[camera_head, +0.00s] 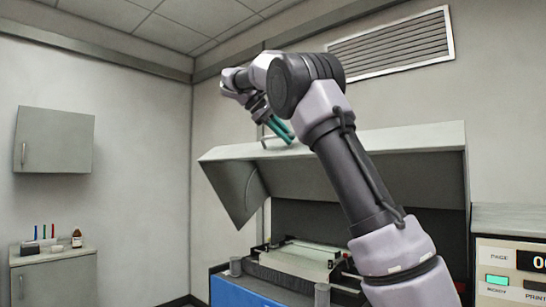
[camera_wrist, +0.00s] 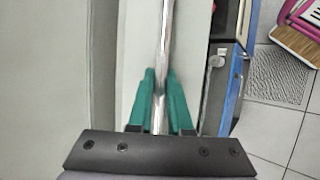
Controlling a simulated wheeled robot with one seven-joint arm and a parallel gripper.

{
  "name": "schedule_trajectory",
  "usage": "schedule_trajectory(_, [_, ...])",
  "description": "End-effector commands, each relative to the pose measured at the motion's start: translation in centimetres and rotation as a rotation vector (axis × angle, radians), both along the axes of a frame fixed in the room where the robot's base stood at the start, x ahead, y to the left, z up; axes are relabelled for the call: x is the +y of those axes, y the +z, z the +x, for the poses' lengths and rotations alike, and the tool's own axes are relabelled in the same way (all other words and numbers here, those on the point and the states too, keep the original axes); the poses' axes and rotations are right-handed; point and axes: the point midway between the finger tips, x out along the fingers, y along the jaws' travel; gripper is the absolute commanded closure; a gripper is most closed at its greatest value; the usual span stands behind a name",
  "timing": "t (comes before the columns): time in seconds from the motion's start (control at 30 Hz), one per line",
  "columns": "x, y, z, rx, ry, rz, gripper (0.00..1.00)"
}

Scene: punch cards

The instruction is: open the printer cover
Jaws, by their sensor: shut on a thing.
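The printer cover (camera_head: 405,138) is a grey hood, raised and tilted up above the printer body (camera_head: 250,290), with the dark inside showing beneath it. My gripper (camera_head: 280,130) is at the cover's upper front edge, at a handle (camera_head: 268,141) there. In the wrist view, the teal fingers of my gripper (camera_wrist: 160,100) are shut on the shiny metal handle bar (camera_wrist: 164,45), one finger on each side. My arm hides part of the cover and of the printer's inside.
A control panel (camera_head: 510,270) with a display stands at the right. A low cabinet (camera_head: 55,278) with pens and a bottle is at the left, under a wall cabinet (camera_head: 54,140). In the wrist view, a pink chair (camera_wrist: 298,30) stands on the tiled floor.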

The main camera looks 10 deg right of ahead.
Motion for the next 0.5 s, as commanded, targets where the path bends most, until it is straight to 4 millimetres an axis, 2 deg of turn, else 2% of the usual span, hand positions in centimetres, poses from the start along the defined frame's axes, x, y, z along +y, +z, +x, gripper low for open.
schedule_trajectory(0.2, [-1.4, 1.4, 0.1, 0.0, -0.002, -0.001, 1.0])
schedule_trajectory(0.5, [-1.6, 1.5, 0.2, 0.002, -0.001, -0.002, 1.0])
